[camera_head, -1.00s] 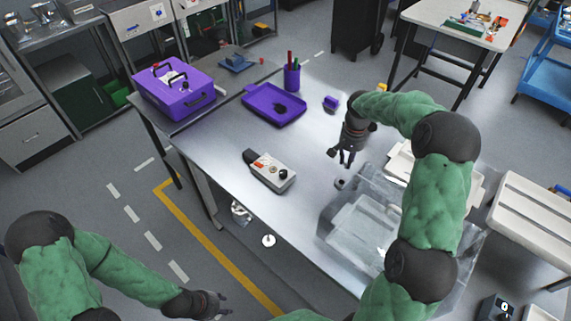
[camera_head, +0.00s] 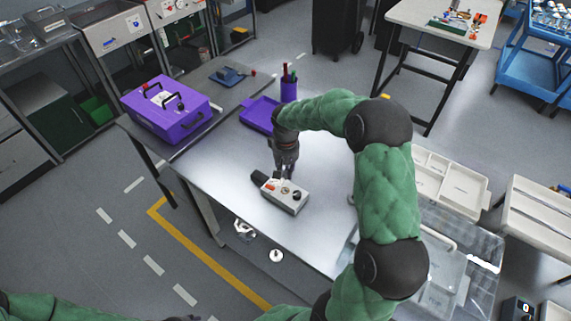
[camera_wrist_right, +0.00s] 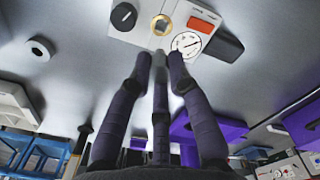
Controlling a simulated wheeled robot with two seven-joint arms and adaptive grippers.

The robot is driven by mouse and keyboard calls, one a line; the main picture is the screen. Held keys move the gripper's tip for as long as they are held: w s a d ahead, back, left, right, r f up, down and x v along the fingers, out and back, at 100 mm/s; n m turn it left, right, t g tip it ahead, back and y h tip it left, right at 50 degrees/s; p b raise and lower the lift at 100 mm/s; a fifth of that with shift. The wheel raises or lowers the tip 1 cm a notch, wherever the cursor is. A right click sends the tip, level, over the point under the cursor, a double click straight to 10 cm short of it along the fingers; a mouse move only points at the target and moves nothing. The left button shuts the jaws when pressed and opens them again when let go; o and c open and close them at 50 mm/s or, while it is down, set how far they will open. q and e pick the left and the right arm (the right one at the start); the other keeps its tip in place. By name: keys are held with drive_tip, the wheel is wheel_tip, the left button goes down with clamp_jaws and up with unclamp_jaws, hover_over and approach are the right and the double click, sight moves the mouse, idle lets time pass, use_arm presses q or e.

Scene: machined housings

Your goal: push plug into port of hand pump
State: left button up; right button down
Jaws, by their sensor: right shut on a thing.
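The hand pump (camera_head: 285,196) is a pale grey box with a black grip, lying on the steel table. In the right wrist view, the pump (camera_wrist_right: 143,38) shows a black knob, a brass-ringed port (camera_wrist_right: 160,25), a gauge and a red button. My right gripper (camera_head: 286,174) is over the pump. In the wrist view, its fingers (camera_wrist_right: 160,58) are shut on a small grey piece, likely the plug (camera_wrist_right: 160,62), with its tip near the port. The fingers hide much of it, and I cannot tell whether it touches the port. Only a sliver of my left gripper (camera_head: 192,318) shows at the bottom edge.
A purple case (camera_head: 166,108), a purple tray (camera_head: 258,113) and a purple pen cup (camera_head: 289,90) stand farther back. A clear bin (camera_head: 462,270) is at the right. The table in front of the pump is clear.

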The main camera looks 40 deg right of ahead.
sight(285, 186)
drive_tip(key=shift+w+a, duration=0.1)
drive_tip(key=shift+a, duration=0.05)
drive_tip(key=shift+f, duration=0.15)
idle(0.4)
drive_tip(key=shift+f+b, duration=2.65)
drive_tip(key=shift+f, duration=1.35)
drive_tip(key=shift+f, duration=0.3)
drive_tip(key=c, duration=1.1)
unclamp_jaws()
